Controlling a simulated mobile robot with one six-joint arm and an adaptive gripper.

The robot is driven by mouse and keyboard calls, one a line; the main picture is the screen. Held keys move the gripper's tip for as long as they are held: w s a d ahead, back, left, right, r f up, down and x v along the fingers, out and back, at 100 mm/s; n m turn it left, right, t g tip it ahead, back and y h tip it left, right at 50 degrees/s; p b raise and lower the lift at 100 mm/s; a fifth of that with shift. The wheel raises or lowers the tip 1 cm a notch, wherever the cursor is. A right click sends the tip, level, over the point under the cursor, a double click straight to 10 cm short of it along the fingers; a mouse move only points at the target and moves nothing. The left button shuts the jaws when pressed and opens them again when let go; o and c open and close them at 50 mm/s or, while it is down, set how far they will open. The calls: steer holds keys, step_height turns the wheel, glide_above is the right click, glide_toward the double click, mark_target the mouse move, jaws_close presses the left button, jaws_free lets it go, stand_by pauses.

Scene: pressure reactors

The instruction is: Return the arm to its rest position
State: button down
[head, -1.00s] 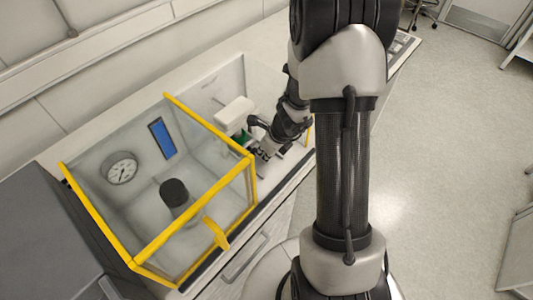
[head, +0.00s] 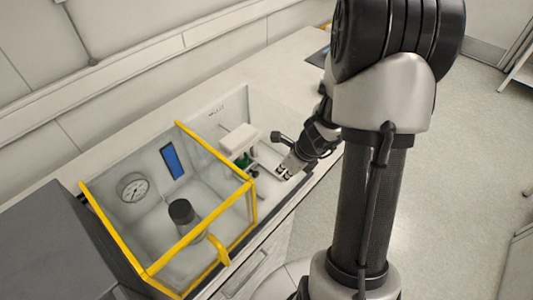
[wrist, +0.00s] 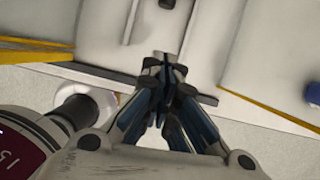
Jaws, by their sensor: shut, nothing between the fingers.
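My gripper (head: 283,172) is at the right, open-sided part of the reactor enclosure in the head view, near a white block-shaped device (head: 239,140) with a green part (head: 243,160) below it. In the wrist view my gripper (wrist: 165,68) shows its fingers together, with nothing between them. My arm (head: 372,200) runs up the right side of the head view, bent at the elbow, and covers part of the bench and floor behind it.
A yellow-framed clear enclosure (head: 212,157) stands left of my gripper. It holds a round gauge (head: 132,187), a blue display (head: 172,161) and a dark-capped cylinder (head: 181,212). A grey cabinet (head: 50,240) stands at far left. Open floor (head: 470,170) lies to the right.

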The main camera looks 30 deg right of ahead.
steer(key=s+a+r+n, duration=0.2)
steer(key=a+r+n, duration=0.5)
steer(key=r+n, duration=0.15)
steer(key=s+a+r+n, duration=0.1)
steer(key=a+r+n, duration=0.5)
steer(key=r+n, duration=0.3)
steer(key=s+a+r+n+t+h, duration=0.2)
steer(key=s+r+n, duration=0.8)
steer(key=s+n, duration=0.35)
steer(key=shift+g, duration=0.6)
steer(key=f, duration=0.2)
steer(key=s+f+b, duration=0.1)
steer(key=f, duration=0.1)
steer(key=shift+d+f, duration=0.1)
steer(key=shift+f, duration=0.1)
